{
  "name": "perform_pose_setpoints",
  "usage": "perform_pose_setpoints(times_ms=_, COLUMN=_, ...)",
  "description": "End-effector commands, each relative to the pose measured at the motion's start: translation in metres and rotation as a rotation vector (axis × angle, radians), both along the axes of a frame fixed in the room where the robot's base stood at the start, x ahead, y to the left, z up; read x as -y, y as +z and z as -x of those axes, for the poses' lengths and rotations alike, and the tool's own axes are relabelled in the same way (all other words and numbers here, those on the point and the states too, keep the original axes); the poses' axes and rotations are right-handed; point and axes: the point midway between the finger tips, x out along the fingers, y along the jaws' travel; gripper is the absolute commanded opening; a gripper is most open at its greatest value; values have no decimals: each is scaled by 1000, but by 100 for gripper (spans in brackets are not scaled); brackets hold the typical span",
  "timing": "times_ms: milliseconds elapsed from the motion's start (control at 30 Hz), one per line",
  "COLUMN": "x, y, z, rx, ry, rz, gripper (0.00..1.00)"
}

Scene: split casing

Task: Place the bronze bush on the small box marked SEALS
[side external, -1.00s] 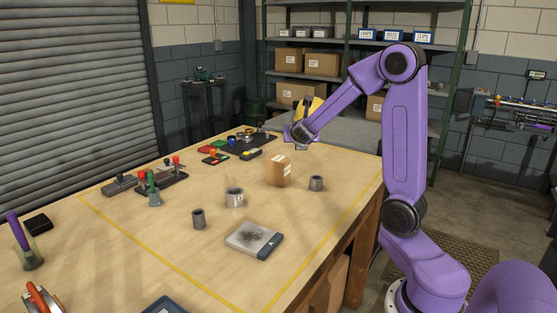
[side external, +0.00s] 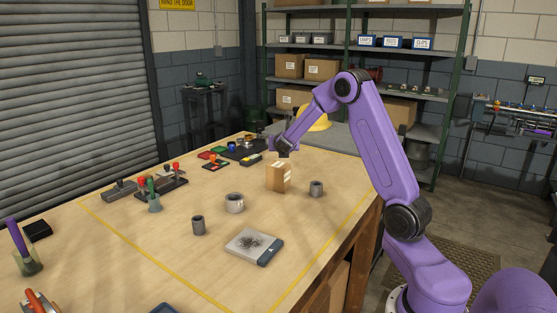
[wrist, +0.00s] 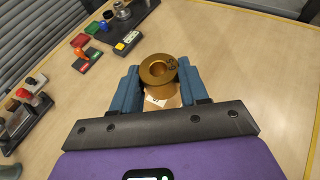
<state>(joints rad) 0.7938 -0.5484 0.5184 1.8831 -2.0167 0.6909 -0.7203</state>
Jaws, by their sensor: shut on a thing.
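The bronze bush (wrist: 158,69), a flanged ring with a dark bore, is between the blue fingers of my gripper (wrist: 160,84) in the wrist view. My gripper is shut on it. A brown cardboard box (wrist: 165,100) with a white label shows just below the bush, partly hidden by it. In the side view the box (side external: 278,177) stands upright on the table, with my gripper (side external: 283,150) above its top. The bush cannot be made out there, and I cannot tell if it touches the box. The box's lettering is too small to read.
Grey sleeves (side external: 316,188) (side external: 198,225) and a silver ring (side external: 234,203) stand near the box.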

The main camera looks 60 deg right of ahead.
Motion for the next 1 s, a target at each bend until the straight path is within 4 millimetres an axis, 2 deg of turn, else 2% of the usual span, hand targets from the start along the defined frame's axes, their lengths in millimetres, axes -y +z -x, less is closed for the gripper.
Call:
perform_pose_setpoints(times_ms=200, x=9, y=-22, z=-17, rx=3, ry=0, rz=2, gripper=0)
perform_pose_setpoints(times_ms=367, x=12, y=-27, z=-21, rx=4, ry=-1, rz=2, gripper=0)
perform_pose_setpoints(times_ms=600, x=14, y=-56, z=-24, rx=-1, ry=0, rz=3, gripper=0)
perform_pose_setpoints(times_ms=1000, x=14, y=-63, z=-24, rx=3, ry=0, rz=3, gripper=0)
